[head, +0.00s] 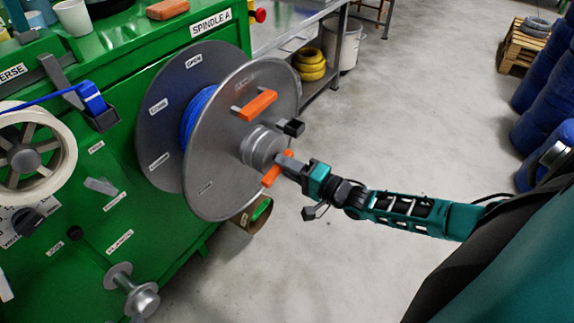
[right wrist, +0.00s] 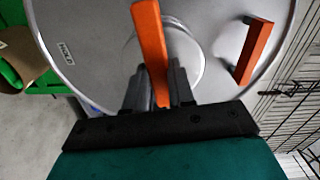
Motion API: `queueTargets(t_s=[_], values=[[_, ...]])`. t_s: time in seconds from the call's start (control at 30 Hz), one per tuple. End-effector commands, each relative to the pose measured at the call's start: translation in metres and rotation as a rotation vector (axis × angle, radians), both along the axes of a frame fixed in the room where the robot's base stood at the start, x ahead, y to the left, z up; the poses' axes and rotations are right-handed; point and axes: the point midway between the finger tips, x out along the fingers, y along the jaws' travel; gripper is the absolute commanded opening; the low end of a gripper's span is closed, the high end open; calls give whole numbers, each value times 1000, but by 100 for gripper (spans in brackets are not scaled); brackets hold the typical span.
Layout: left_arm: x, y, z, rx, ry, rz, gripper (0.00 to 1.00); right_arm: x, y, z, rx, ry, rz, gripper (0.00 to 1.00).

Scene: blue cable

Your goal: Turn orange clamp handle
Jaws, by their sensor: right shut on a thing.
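The orange clamp handle (head: 271,176) sits at the front of the grey hub (head: 258,148) on the spindle. In the right wrist view the orange handle (right wrist: 150,50) stands nearly upright, leaning slightly, between my gripper's fingers. My right gripper (head: 285,168) is shut on it; it also shows in the right wrist view (right wrist: 157,88). A second orange grip (head: 255,104) is fixed on the reel's grey front flange (head: 215,165), apart from my gripper. Blue cable (head: 200,115) is wound between the reel's two flanges. My left gripper is out of view.
The green machine (head: 120,60) stands behind the reel, with a cream roll (head: 58,145) at left. A cardboard box (head: 250,214) is below the reel. Blue coil stacks (head: 545,120) stand at far right. The grey floor (head: 420,110) is clear between.

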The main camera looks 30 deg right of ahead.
Motion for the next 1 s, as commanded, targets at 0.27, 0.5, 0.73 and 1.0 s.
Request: queueTargets(t_s=[0.27,0.5,0.73,1.0], values=[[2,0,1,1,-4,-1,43,0,0,2,111,46,0,0],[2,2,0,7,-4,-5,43,0,0,2,145,60,0,0],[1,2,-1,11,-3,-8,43,0,0,2,153,62,0,0],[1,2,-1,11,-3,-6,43,0,0,2,153,62,0,35]])
